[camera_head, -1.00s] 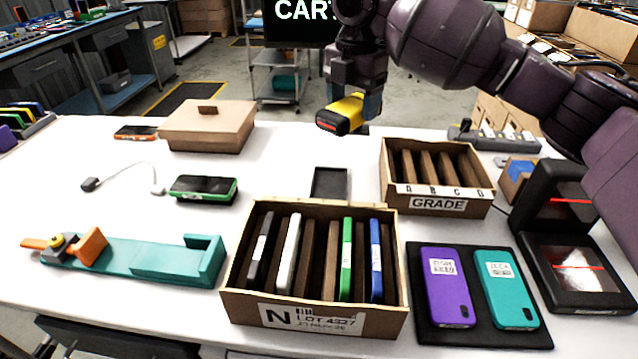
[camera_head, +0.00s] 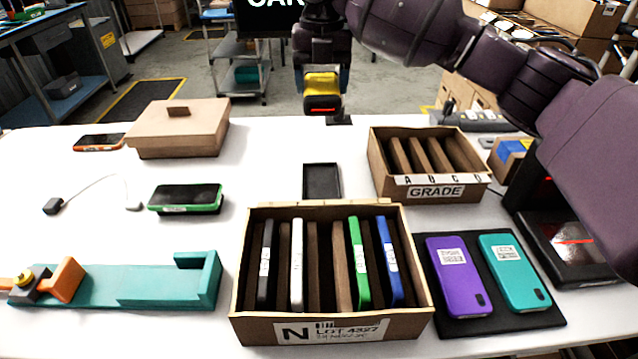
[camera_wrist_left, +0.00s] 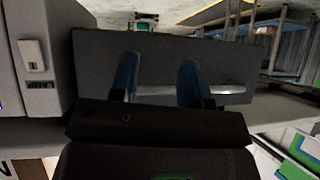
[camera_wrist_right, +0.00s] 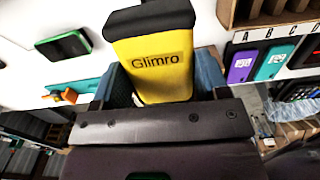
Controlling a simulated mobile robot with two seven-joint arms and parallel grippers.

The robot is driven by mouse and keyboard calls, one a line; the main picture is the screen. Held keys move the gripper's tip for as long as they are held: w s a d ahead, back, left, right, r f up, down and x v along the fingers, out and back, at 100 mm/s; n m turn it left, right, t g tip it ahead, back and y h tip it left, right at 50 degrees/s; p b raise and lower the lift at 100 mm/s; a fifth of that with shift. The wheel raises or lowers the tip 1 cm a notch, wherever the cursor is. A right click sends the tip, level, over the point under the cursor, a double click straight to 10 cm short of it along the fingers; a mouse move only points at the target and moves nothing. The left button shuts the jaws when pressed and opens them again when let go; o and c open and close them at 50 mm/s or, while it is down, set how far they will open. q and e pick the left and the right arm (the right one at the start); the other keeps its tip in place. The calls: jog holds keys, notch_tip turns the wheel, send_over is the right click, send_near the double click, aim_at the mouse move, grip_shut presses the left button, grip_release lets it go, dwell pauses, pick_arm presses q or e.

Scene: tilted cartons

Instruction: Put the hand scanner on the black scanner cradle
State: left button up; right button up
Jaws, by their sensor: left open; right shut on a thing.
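The hand scanner (camera_head: 321,88) is yellow with a black and red front end, which faces the head camera. My right gripper (camera_head: 322,80) is shut on it and holds it in the air at the back of the table. In the right wrist view the scanner (camera_wrist_right: 158,62) sits between the blue fingers, its "Glimro" label showing. A shallow black tray (camera_head: 322,181) lies on the table in front. A small black piece (camera_head: 339,120) shows below the scanner at the back edge; I cannot tell which is the cradle. My left gripper (camera_wrist_left: 160,82) is open and empty.
Right of the tray stands the GRADE carton (camera_head: 432,193); the LOT carton (camera_head: 330,329) of slotted phones is nearer. A lidded box (camera_head: 178,130), a green-edged phone (camera_head: 186,198) and a teal fixture (camera_head: 150,286) are left.

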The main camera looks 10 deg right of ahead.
jog(key=shift+f, duration=0.15)
jog(key=b, duration=0.1)
send_over(321, 182)
notch_tip(321, 182, down, 6)
jog(key=f, duration=0.1)
jog(key=shift+f+b, duration=0.8)
jog(key=shift+f, duration=3.15)
notch_tip(321, 182, down, 4)
jog(key=shift+f+b, duration=0.1)
jog(key=shift+b, duration=0.3)
jog(key=shift+f, duration=0.35)
pick_arm(q)
jog(key=f, duration=0.3)
jog(key=shift+s+f+g, duration=0.3)
jog(key=shift+s, duration=0.05)
pick_arm(e)
jog(key=shift+f, duration=0.1)
